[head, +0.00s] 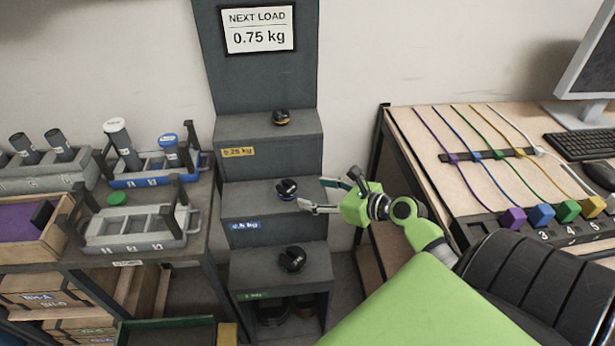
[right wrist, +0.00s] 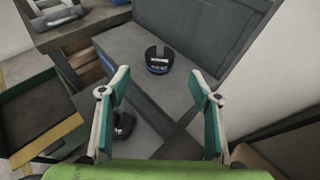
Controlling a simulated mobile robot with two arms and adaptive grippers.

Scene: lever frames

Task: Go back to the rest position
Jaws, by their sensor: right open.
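My right gripper (head: 314,194) reaches in from the right, beside the middle step of the grey stepped stand (head: 262,228). Its two fingers are spread apart, with nothing between them. In the right wrist view the open fingers (right wrist: 160,88) frame the step, and a dark weight with a blue band (right wrist: 159,63) sits beyond them, apart from the tips. That weight (head: 287,189) also shows in the head view, on the step with the blue label. My left gripper is in neither view.
A dark weight (head: 281,117) sits on the top step and another (head: 292,259) on the lowest. A bench with racks (head: 135,228) stands left. A right-hand table (head: 440,185) holds coloured cords, a keyboard (head: 582,145) and a monitor. A green-rimmed tray (right wrist: 38,115) lies low left.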

